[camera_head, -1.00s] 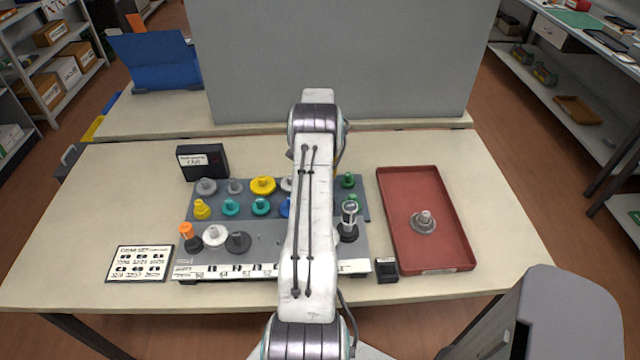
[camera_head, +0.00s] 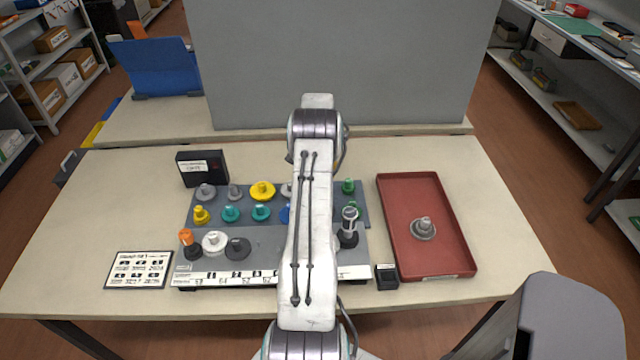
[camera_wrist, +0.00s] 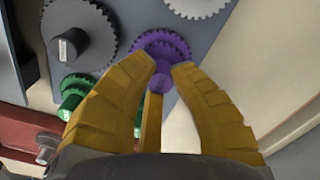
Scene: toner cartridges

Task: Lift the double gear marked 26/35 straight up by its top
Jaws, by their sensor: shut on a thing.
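In the wrist view a purple double gear (camera_wrist: 160,46) has a wide toothed disc, a smaller toothed step and a round top. No marking on it can be read. Whether the gear touches the board below cannot be told. In the head view my own arm hides the gripper and the purple gear.
The grey board (camera_head: 300,262) holds several coloured gears. Near the purple one are a dark grey gear (camera_wrist: 93,50), green gears (camera_wrist: 76,84) and a light gear (camera_wrist: 197,5). A red tray (camera_head: 398,205) with a grey gear (camera_head: 423,228) lies to the right.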

